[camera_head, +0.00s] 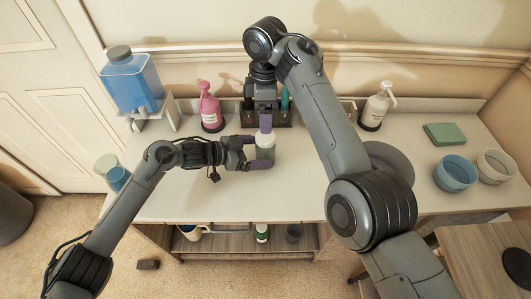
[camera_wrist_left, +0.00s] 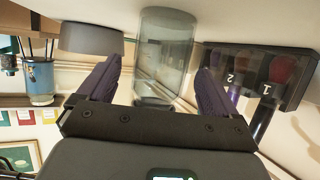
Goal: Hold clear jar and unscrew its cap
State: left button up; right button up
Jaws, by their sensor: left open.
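The clear jar (camera_head: 265,152) stands on the white counter, near its middle. It looks greenish-grey from above; I cannot clearly make out its cap. My left gripper (camera_head: 258,152) is open, with its purple fingers at either side of the jar. In the left wrist view, the empty-looking jar (camera_wrist_left: 164,50) sits between the spread fingers of the left gripper (camera_wrist_left: 157,90), and that picture looks upside down. My right gripper (camera_head: 265,122) is just behind the jar's top, pointing down. Only a purple finger shows, so its opening is hidden.
A black holder (camera_wrist_left: 260,72) marked 1 and 2 stands behind the jar. A pink pump bottle (camera_head: 210,106) and a blue dispenser (camera_head: 132,80) are left of it. A white spray bottle (camera_head: 375,106), green sponge (camera_head: 445,134) and blue bowl (camera_head: 455,174) are at right.

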aim_at(257, 151)
pick_arm(q)
jog(key=shift+x, duration=1.65)
